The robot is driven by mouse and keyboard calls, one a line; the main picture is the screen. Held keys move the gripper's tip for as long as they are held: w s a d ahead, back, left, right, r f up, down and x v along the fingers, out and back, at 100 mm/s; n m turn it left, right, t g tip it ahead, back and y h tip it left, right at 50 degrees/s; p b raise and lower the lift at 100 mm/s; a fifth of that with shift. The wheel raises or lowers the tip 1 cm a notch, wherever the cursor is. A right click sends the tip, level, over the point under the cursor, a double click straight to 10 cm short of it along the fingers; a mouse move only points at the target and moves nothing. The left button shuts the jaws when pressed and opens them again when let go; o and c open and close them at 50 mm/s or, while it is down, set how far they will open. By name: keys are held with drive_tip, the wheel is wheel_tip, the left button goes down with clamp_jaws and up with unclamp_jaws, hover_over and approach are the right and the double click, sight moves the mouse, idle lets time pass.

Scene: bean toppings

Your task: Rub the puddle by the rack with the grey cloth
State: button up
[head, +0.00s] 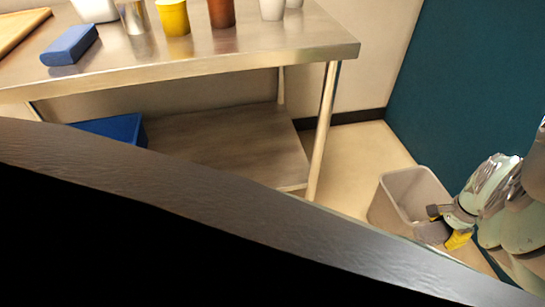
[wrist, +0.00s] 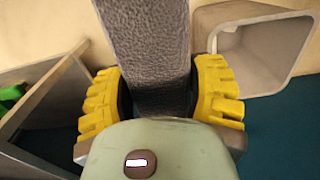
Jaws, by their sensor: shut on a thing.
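My gripper (head: 450,226) is at the lower right of the head view, in front of the bin. In the wrist view its yellow-padded fingers (wrist: 158,98) are shut on the grey cloth (wrist: 145,45). The cloth is dark grey and textured, and stretches away from the fingers toward the top of the picture. In the head view, a small grey patch (head: 431,232) beside the fingers seems to be the cloth. I see no puddle in either view, and nothing I can clearly tell as the rack.
A beige bin (head: 388,205) stands on the floor beside the gripper; it also shows in the wrist view (wrist: 225,85). A steel table (head: 220,65) holds a blue block (head: 70,45), a yellow cup (head: 173,17) and other containers. A blue thing (head: 115,128) is on its lower shelf (head: 220,150).

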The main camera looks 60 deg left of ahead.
drive_tip(key=shift+s+f, duration=0.15)
drive_tip(key=shift+f, duration=0.25)
drive_tip(key=shift+f+b, duration=0.1)
drive_tip(key=shift+b, duration=0.2)
drive_tip(key=shift+w+f+b, duration=0.25)
drive_tip(key=shift+f+b, duration=0.05)
drive_tip(key=shift+f, duration=0.2)
drive_tip(key=shift+d+f, duration=0.15)
drive_tip(key=shift+f, duration=0.15)
drive_tip(key=shift+f+b, duration=0.2)
drive_tip(key=shift+b, duration=0.2)
drive_tip(key=shift+f+b, duration=0.4)
drive_tip(key=shift+f, duration=0.3)
drive_tip(key=shift+f+b, duration=0.35)
drive_tip(key=shift+f, duration=0.15)
